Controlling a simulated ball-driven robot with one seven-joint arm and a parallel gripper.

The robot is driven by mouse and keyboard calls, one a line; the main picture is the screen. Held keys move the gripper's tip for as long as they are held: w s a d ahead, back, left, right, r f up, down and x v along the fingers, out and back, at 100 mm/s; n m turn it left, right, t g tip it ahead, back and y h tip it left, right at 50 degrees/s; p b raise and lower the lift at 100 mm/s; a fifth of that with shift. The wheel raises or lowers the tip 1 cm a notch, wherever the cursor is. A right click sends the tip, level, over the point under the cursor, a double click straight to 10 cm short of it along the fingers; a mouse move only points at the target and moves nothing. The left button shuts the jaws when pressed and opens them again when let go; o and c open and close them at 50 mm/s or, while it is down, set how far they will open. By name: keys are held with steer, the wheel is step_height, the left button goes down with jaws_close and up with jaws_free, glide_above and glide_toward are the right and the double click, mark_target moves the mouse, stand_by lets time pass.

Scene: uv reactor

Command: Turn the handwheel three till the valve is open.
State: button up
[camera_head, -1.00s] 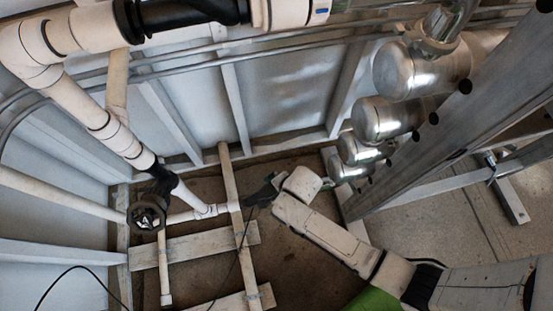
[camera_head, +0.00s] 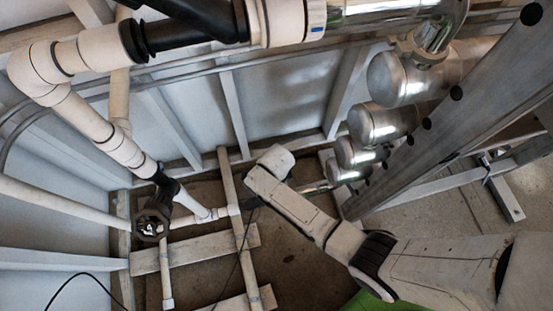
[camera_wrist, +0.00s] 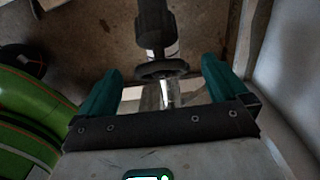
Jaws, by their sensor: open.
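A dark handwheel (camera_head: 150,226) sits on a black valve in the white pipe at the left of the head view. No number is readable on it. In the wrist view a dark wheel (camera_wrist: 162,70) shows nearly edge-on, with a dark cylindrical body above it in the picture. I cannot tell for sure that it is the same wheel. My gripper (camera_wrist: 160,68) is open, its two teal fingers to the left and right of that wheel in the picture. Contact is not visible. In the head view my arm's end hides most of the gripper.
White pipes (camera_head: 95,120) run down the left wall. Wooden slats (camera_head: 195,250) lie below the handwheel. Metal cylinders (camera_head: 378,122) and a slanted grey beam (camera_head: 450,120) stand at the right. A green curved part shows at the left of the wrist view.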

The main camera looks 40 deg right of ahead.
steer(key=shift+f+b, duration=0.5)
steer(key=shift+f, duration=1.3)
steer(key=shift+c, duration=0.4)
steer(key=c, duration=0.8)
steer(key=shift+c, duration=0.2)
steer(key=shift+s, duration=0.1)
